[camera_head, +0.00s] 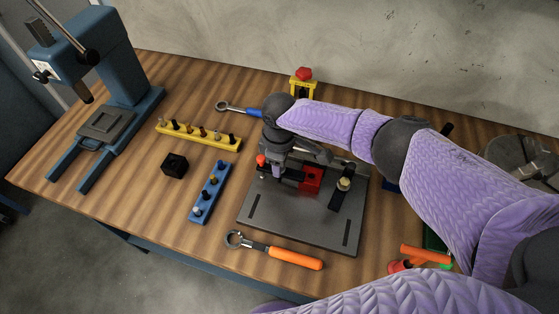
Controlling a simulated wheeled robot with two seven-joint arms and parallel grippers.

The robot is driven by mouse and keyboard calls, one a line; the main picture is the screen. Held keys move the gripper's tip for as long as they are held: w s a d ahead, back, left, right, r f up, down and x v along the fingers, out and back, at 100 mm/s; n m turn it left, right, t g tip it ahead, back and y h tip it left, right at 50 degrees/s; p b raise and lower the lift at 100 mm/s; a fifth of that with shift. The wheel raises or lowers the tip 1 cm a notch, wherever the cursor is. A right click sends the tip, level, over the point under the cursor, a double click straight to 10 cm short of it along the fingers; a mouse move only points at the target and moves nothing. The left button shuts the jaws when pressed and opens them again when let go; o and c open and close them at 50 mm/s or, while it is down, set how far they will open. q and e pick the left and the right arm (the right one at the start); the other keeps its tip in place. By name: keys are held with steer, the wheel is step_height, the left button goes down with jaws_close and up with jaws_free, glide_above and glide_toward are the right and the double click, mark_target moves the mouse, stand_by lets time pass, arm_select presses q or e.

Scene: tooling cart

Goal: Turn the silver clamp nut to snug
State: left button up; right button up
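A dark fixture plate (305,215) lies on the bench and carries a red block (311,180) with black clamp parts beside it. A pale metallic nut (344,184) sits on the black clamp strap at the right of the plate; its tint makes silver or brass hard to tell. My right gripper (277,172) points down over the left part of the fixture, left of the red block. Its fingertips are small and dark, so its opening and anything between the fingers cannot be told. It may hide another nut beneath it. My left gripper is not in view.
An orange-handled ring wrench (290,258) lies in front of the plate, a blue-handled one (238,109) behind. A yellow rack (198,136), blue rack (209,194) and black cube (174,166) stand left. A blue press (105,70) stands far left.

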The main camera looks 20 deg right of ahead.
jaws_close()
steer(key=shift+m, duration=0.3)
